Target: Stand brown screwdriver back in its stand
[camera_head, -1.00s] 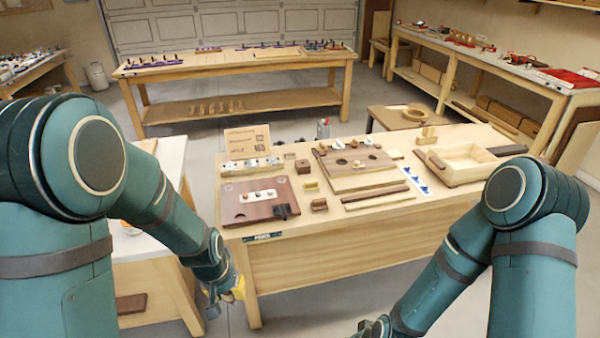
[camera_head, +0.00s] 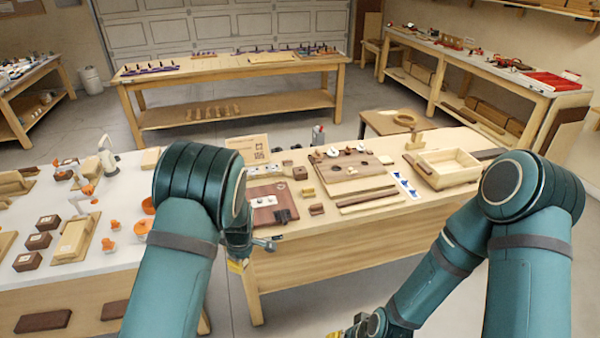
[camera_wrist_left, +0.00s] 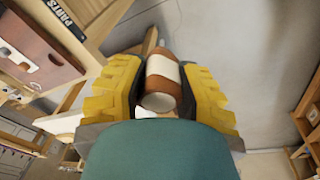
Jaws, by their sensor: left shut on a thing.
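My left gripper (camera_head: 238,265) hangs in front of the near left corner of the wooden bench. In the left wrist view, its yellow fingers (camera_wrist_left: 160,85) are shut on the brown screwdriver (camera_wrist_left: 160,102), whose thick brown handle has a white band. The handle's butt end faces the wrist camera; the rest is mostly hidden behind it. In the head view the screwdriver cannot be made out. My right gripper (camera_head: 346,328) is low at the bottom edge, partly cut off; its jaws cannot be read. I cannot tell which item on the bench is the screwdriver's stand.
The wooden bench (camera_head: 330,250) holds a reddish-brown board (camera_head: 264,217), a wooden board with round pieces (camera_head: 350,180) and an open wooden tray (camera_head: 452,168). A white table (camera_head: 30,185) with orange items and brown blocks stands at left. The floor before the bench is clear.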

